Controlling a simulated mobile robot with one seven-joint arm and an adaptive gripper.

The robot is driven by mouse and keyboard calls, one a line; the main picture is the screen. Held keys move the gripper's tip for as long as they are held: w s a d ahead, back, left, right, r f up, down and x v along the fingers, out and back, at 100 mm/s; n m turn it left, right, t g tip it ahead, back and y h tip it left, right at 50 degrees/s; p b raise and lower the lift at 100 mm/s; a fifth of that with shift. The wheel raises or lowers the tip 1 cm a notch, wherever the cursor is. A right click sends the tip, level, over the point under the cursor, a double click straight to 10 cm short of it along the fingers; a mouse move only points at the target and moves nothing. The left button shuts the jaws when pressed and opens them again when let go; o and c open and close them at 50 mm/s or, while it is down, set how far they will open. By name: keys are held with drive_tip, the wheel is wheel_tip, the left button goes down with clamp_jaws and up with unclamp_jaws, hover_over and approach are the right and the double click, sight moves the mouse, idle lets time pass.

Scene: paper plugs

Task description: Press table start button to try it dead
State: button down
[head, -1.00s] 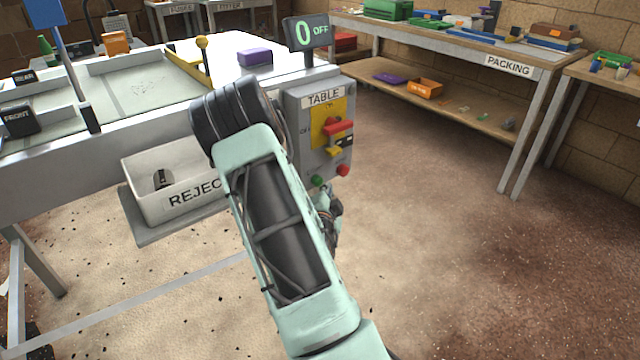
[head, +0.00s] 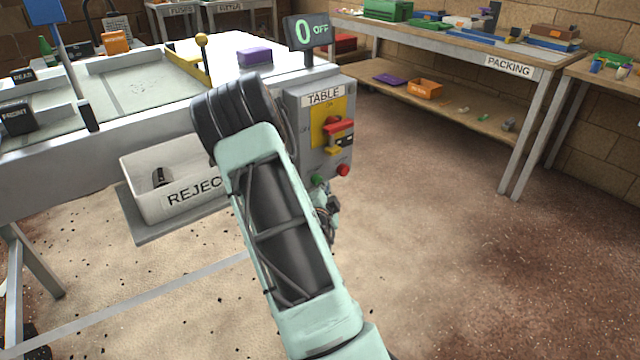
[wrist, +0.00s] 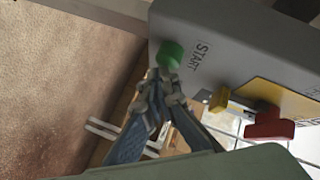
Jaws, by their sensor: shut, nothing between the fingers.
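The grey TABLE control box (head: 338,168) hangs at the end of the work table. Its green start button (wrist: 170,54), with START printed beside it, shows in the wrist view; in the head view the green button (head: 317,181) sits low on the box, left of a red button (head: 343,170). My gripper (wrist: 166,76) is shut and empty, its fingertips right at the green button's edge; I cannot tell whether they touch it. In the head view my arm hides most of the gripper. The display (head: 306,32) above the box reads 0 OFF.
A red switch handle (head: 338,125) with a lock-like piece on a yellow plate sits above the buttons, close to my gripper in the wrist view. A REJECT bin (head: 150,205) hangs left of my arm. The floor to the right is clear up to the packing bench (head: 520,72).

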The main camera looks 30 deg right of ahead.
drive_tip(key=shift+w, duration=0.3)
idle(0.5)
drive_tip(key=shift+s, duration=0.15)
drive_tip(key=shift+s+b, duration=0.5)
drive_tip(key=shift+s, duration=0.3)
drive_tip(key=shift+s+d+b, duration=0.2)
drive_tip(key=shift+s+b, duration=0.6)
drive_tip(key=shift+s, duration=1.7)
